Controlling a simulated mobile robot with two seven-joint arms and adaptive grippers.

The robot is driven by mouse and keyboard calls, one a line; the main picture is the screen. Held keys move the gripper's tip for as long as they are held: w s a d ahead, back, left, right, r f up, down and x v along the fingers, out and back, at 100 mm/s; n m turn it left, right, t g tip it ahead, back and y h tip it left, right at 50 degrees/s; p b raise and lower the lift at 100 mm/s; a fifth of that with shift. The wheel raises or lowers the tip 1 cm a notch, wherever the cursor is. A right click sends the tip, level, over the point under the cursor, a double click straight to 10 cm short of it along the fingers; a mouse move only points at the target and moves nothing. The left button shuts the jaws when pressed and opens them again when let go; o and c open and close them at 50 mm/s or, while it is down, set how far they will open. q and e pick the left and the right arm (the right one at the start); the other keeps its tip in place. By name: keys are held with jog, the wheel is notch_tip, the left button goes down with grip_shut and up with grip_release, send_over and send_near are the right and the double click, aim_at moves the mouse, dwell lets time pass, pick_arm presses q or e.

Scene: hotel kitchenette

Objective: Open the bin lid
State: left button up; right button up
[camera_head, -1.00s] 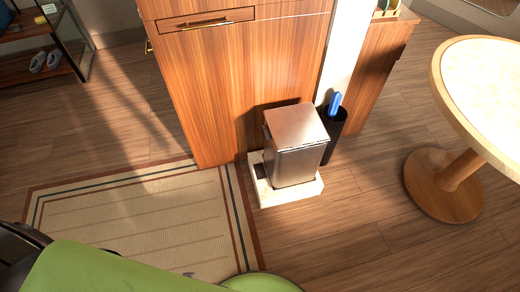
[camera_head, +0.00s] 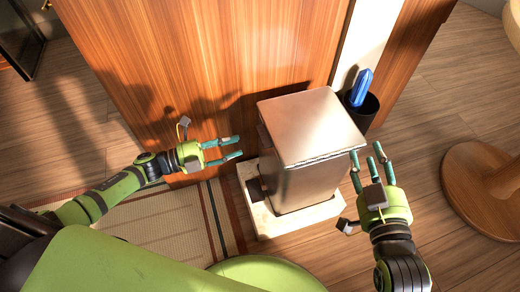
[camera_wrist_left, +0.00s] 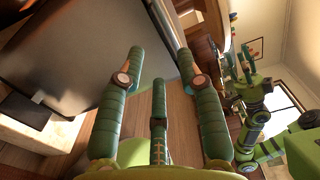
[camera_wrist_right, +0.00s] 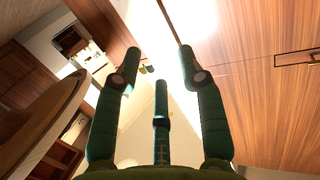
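The bin (camera_head: 303,165) is a metallic box with a flat lid (camera_head: 310,125), which is shut. It stands upright on a pale stone-like base (camera_head: 262,215) in front of the wooden cabinet. My left gripper (camera_head: 238,147) is open and empty, left of the bin and apart from it. The bin's side fills the upper left of the left wrist view (camera_wrist_left: 75,50). My right gripper (camera_head: 366,160) is open and empty, close to the bin's right side; whether it touches cannot be told. The right wrist view shows its fingers spread, with nothing between them.
A dark holder (camera_head: 362,112) with a blue item (camera_head: 360,84) stands right behind the bin. The wooden cabinet (camera_head: 190,70) rises behind. A round table's base (camera_head: 480,190) is at the right. A striped rug (camera_head: 170,235) lies at the left. Floor between bin and table is clear.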

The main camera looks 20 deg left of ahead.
aim_at(268, 136)
pick_arm(q)
jog(key=shift+b+x, duration=0.35)
jog(key=shift+x, duration=3.25)
pick_arm(e)
notch_tip(268, 136, up, 6)
jog(key=a+t+y, duration=0.1)
jog(key=t, duration=0.2)
jog(key=shift+s+a+n+y, duration=0.25)
jog(key=shift+a+n+y, duration=0.05)
jog(key=shift+y, duration=0.1)
pick_arm(q)
jog(key=shift+s, duration=0.15)
grip_shut()
